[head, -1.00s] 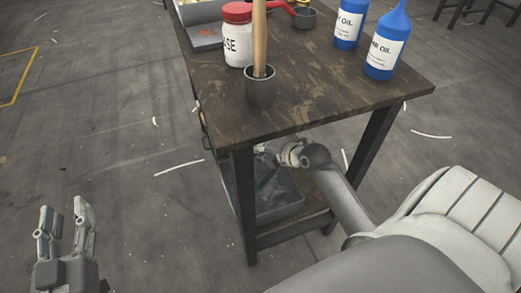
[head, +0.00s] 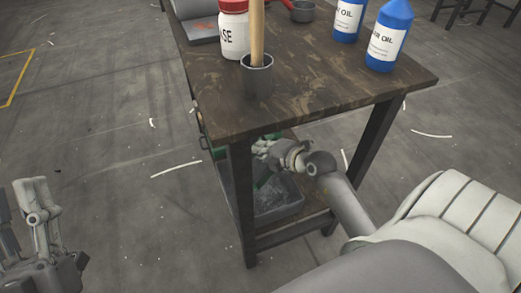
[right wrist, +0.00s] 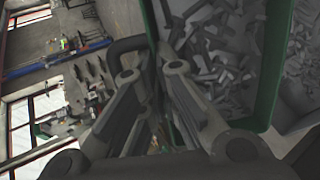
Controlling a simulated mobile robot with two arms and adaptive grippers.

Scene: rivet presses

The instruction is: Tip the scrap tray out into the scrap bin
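The green-rimmed scrap tray (right wrist: 268,70) holds many small grey metal offcuts in the right wrist view. Its dark handle (right wrist: 126,46) sticks out on the left. My right gripper (right wrist: 152,76) has its fingertips at this handle and looks shut on it; the contact is partly hidden. In the head view the right gripper (head: 268,150) is under the bench top, and only bits of green show beside it. The grey scrap bin (head: 291,210) is on the lower shelf below, with grey scraps inside. My left gripper (head: 22,205) is open and empty at the left edge.
The bench top (head: 330,85) and its front leg (head: 241,205) stand close to my right arm. On top are a grease jar (head: 233,32), a dark cup (head: 257,78) with a wooden handle in it, and blue oil bottles (head: 387,40). The floor at left is mostly clear.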

